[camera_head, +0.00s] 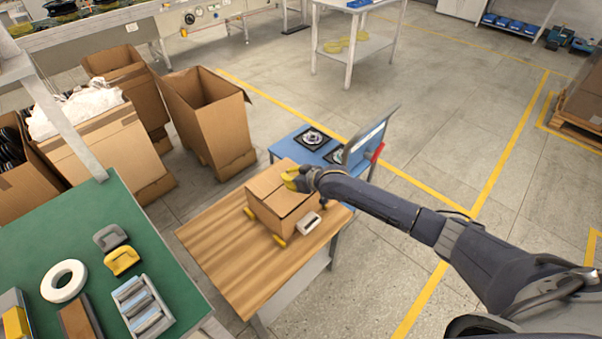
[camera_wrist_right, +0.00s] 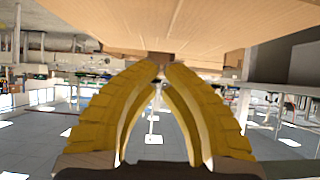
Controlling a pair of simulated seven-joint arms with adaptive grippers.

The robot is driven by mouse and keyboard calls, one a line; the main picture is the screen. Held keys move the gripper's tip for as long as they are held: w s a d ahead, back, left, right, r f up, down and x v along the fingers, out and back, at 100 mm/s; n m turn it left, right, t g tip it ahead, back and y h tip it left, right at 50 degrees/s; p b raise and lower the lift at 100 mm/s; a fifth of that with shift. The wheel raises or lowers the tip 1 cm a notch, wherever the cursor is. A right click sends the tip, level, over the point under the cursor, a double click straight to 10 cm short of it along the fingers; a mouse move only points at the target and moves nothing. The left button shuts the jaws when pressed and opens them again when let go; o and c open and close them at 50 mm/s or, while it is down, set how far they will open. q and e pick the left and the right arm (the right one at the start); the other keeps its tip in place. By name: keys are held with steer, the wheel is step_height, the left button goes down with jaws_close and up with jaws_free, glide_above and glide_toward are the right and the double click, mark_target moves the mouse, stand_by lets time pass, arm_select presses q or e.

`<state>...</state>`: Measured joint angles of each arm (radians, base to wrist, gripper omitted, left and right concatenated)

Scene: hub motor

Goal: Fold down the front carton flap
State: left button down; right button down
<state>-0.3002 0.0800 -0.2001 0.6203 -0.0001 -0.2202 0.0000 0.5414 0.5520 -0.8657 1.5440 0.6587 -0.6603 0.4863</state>
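A small brown carton (camera_head: 268,210) sits on a wood-topped table (camera_head: 220,240) in the head view. Its top panels (camera_head: 268,181) look lowered, with a seam across them; which flap is which is hard to tell. My right gripper (camera_head: 290,178) has yellow fingers and is at the carton's upper right edge, covering part of it. In the right wrist view, the fingertips (camera_wrist_right: 161,68) come together just under a broad cardboard surface (camera_wrist_right: 190,22). A small brown bit shows by the tips; no clear hold on it is visible. My left gripper is not in view.
Yellow blocks (camera_head: 279,241) flank the carton, and a tape-dispenser-like tool (camera_head: 309,223) lies close beside it. A blue table (camera_head: 287,150) with dark round parts adjoins behind. A green bench (camera_head: 60,235) with tools stands left; large open cartons (camera_head: 205,115) stand behind.

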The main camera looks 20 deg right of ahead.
steer(key=s+d+r, duration=0.4)
steer(key=s+r, duration=0.2)
steer(key=r, duration=0.2)
steer(key=s+a+f+n+h, duration=0.25)
steer(key=s+f, duration=0.25)
steer(key=s, duration=0.7)
steer(key=s+d+f+m+g+h, duration=0.1)
steer(key=s+d+h, duration=0.2)
steer(key=s+d, duration=0.35)
steer(key=s+d+f+g+h, duration=0.1)
steer(key=s+d+h, duration=0.15)
steer(key=s, duration=0.75)
steer(key=s+d+f+m+g+h, duration=0.1)
steer(key=s+d+h, duration=0.1)
steer(key=s+d, duration=0.5)
steer(key=s+a+f+g+y, duration=0.15)
steer(key=a+f, duration=0.25)
steer(key=f, duration=1.2)
steer(key=s+a+f+g+y, duration=0.1)
steer(key=s+a+f, duration=0.15)
steer(key=f, duration=1.35)
steer(key=s+f+m+g+y, duration=0.2)
steer(key=s+f+g, duration=0.1)
steer(key=s+f, duration=1.6)
steer(key=shift+s+a+f+m, duration=0.15)
steer(key=shift+s+a+m, duration=0.25)
steer(key=shift+s, duration=0.5)
